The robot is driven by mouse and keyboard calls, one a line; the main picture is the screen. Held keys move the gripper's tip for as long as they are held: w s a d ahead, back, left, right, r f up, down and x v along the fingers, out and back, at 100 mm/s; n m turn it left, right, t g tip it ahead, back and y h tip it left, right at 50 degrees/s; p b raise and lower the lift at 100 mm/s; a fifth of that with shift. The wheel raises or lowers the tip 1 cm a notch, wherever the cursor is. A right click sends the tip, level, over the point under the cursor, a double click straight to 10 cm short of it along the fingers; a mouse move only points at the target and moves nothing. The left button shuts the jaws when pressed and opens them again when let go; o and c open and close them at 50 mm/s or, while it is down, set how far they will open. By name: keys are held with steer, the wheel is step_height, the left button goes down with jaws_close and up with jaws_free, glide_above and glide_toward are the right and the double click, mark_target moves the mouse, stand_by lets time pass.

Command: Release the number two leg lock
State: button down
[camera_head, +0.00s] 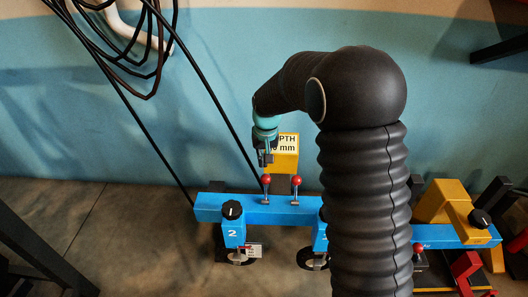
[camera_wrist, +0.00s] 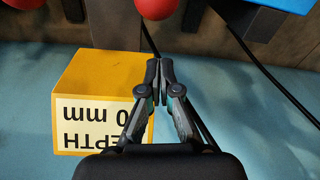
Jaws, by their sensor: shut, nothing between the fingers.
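The blue leg block marked 2 (camera_head: 231,238) hangs from the left part of a long blue beam (camera_head: 275,213). A black knob (camera_head: 232,209) with a white mark sits on top of it; I cannot tell for sure if this is the lock. A small printed tag (camera_head: 253,250) hangs beside the block. My gripper (camera_head: 265,162) is up and right of the knob, apart from it, in front of the yellow DEPTH block (camera_head: 286,163).
Two red-ball levers (camera_head: 266,181) (camera_head: 297,180) stand on the beam just below my gripper; one red ball (camera_wrist: 154,8) is close ahead in the wrist view. My arm hides part of the beam. Black cables (camera_head: 205,85) hang at the left. A yellow bracket (camera_head: 444,203) stands at right.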

mark_target(266, 189)
steer(key=shift+s+d+f, duration=0.1)
steer(key=shift+s+d, duration=0.05)
steer(key=shift+s, duration=0.8)
steer(key=shift+s+d, duration=0.15)
steer(key=shift+s, duration=0.75)
steer(key=shift+s+b, duration=0.1)
steer(key=shift+b, duration=0.3)
